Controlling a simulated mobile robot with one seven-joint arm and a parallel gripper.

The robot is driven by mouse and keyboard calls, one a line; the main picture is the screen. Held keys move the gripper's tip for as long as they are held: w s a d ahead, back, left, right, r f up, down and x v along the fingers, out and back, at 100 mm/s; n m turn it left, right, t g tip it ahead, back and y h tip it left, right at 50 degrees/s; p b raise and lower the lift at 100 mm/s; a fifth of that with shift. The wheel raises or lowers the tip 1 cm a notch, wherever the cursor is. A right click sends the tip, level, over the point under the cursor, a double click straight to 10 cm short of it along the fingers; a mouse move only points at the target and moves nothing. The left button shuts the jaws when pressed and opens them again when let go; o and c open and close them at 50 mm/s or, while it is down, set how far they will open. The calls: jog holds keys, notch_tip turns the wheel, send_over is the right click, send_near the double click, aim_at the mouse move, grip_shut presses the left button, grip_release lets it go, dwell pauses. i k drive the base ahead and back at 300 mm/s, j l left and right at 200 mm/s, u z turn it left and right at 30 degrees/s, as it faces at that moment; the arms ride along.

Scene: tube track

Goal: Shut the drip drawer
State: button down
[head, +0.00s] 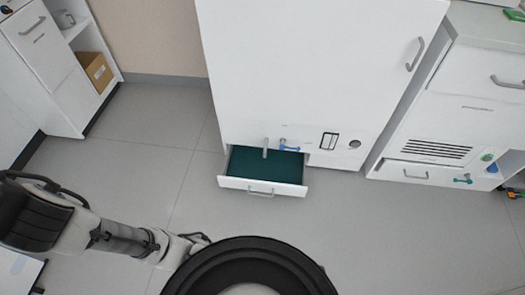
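The drip drawer (234,183) is pulled out at the foot of a tall white cabinet (310,60). Its inside is dark green and looks empty. Its white front carries a grey bar handle (260,191). A grey tap-like spout (265,148) and a blue-handled valve (289,147) are above the drawer opening. My arm reaches in from the left. My gripper (199,239) is low in the picture, in front of the drawer and to its left, apart from it. It is small and partly hidden by my own body, so its fingers cannot be made out.
A second white cabinet (465,100) with a vent, a closed drawer and a green valve stands at right. At left is a white shelf unit (50,65) holding a cardboard box (95,70). The grey tiled floor (400,235) before the drawer is clear.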

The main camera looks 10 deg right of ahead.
aim_at(282, 172)
jog(key=k+l, duration=0.45)
jog(key=i+l+u, duration=0.3)
jog(key=l, duration=0.35)
jog(key=i+l+u, duration=0.15)
jog(key=l, duration=0.25)
jog(key=i+l+u, duration=0.15)
jog(key=l, duration=0.25)
jog(key=i+j, duration=0.15)
jog(key=u, duration=0.05)
